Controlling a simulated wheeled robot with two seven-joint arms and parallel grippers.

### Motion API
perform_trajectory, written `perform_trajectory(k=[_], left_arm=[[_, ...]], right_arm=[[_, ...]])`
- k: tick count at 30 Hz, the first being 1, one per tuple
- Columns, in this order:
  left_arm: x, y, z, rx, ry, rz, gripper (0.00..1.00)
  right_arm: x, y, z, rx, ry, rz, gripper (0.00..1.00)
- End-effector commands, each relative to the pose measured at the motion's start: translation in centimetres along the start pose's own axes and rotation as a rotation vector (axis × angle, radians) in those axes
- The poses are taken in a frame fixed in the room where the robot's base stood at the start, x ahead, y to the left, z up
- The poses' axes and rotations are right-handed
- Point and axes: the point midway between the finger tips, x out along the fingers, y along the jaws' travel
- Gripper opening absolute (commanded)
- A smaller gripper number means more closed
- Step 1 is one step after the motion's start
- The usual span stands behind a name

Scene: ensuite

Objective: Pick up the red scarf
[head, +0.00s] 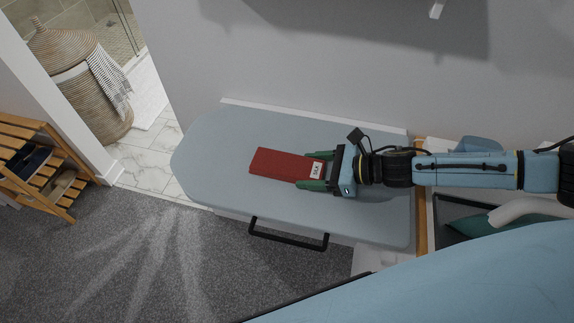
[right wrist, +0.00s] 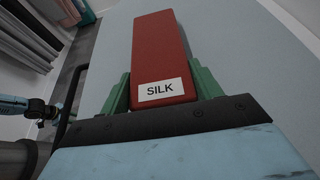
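The red scarf (head: 283,163) is a flat, folded red block with a white label reading SILK. It lies along the grey-blue ironing board (head: 215,150), towards the board's middle. My right gripper (head: 316,170) reaches in from the right, with one green finger along each long side of the scarf's labelled end. In the right wrist view the scarf (right wrist: 160,50) runs straight out from between the fingers, and no clear gap shows on either side. The fingers look shut on it. I cannot tell any lift off the board.
A black handle bar (head: 288,236) juts from the board's front edge. A wall stands behind the board. A wooden rack (head: 45,165) and a woven basket (head: 85,90) stand at the left. Grey carpet (head: 150,260) is open in front. A green item (head: 515,225) lies at the right.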

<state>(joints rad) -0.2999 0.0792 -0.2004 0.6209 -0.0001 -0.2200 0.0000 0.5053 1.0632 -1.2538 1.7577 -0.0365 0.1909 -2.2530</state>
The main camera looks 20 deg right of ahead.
Motion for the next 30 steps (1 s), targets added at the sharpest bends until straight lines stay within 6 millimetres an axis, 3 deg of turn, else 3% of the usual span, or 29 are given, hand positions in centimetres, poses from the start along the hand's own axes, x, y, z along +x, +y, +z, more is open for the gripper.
perform_trajectory(k=[3,11,24,30], left_arm=[[0.0,0.0,0.0,0.0,0.0,0.0,0.36],[-0.1,0.0,0.0,0.0,0.0,0.0,0.36],[-2.0,-0.1,-0.2,0.0,-0.001,-0.001,0.36],[-2.6,-0.1,-0.2,0.0,-0.001,-0.001,0.36]], right_arm=[[0.0,0.0,0.0,0.0,0.0,0.0,0.39],[-0.1,0.0,0.3,-0.001,-0.001,0.0,0.39],[-3.2,-0.1,7.7,-0.004,-0.003,0.0,0.39],[-3.8,0.0,9.2,-0.001,-0.001,0.001,0.39]])
